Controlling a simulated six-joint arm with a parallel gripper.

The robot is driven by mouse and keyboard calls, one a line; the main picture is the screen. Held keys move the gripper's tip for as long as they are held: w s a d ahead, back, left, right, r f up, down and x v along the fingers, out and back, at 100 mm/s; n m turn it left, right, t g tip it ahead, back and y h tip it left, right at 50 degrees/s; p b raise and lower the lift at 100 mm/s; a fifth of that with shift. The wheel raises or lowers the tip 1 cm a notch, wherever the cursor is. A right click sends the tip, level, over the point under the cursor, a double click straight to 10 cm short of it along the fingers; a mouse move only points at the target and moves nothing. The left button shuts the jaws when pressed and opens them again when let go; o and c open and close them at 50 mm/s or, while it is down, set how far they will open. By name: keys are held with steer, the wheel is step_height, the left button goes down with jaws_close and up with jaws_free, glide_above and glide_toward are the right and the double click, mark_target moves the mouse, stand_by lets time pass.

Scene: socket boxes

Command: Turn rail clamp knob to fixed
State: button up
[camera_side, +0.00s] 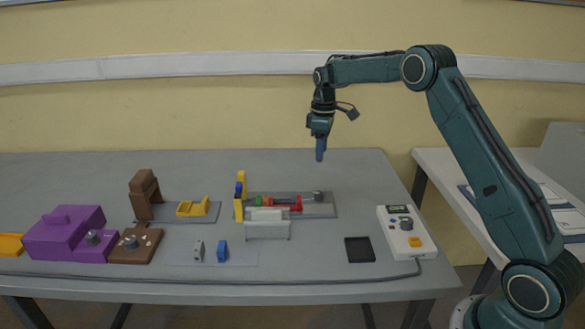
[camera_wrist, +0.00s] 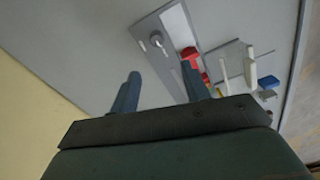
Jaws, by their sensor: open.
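A small grey knob (camera_side: 318,195) stands at the right end of a grey rail plate (camera_side: 328,209) in the side view. It also shows in the wrist view (camera_wrist: 156,40), near the top, beyond my fingertips. It looks like the rail clamp knob, but its setting is too small to read. A red piece (camera_side: 285,204) lies on the plate left of the knob. My gripper (camera_side: 320,157) hangs above and behind the plate, pointing down and touching nothing. In the wrist view its two fingers (camera_wrist: 162,82) are apart and empty.
Left of the plate stand a yellow upright (camera_side: 239,203), a brown stand (camera_side: 143,193), and a purple box (camera_side: 60,235). A black tray (camera_side: 360,250) and a white control box (camera_side: 406,232) sit front right. The table behind the plate is clear.

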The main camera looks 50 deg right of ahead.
mark_target(319, 193)
steer(key=shift+w+d+f, duration=0.25)
steer(key=shift+d+f, duration=0.15)
steer(key=shift+f, duration=0.3)
step_height(319, 193, down, 14)
steer(key=shift+r, duration=0.1)
stand_by(0.4)
steer(key=shift+c, duration=0.3)
steer(key=c, duration=0.9)
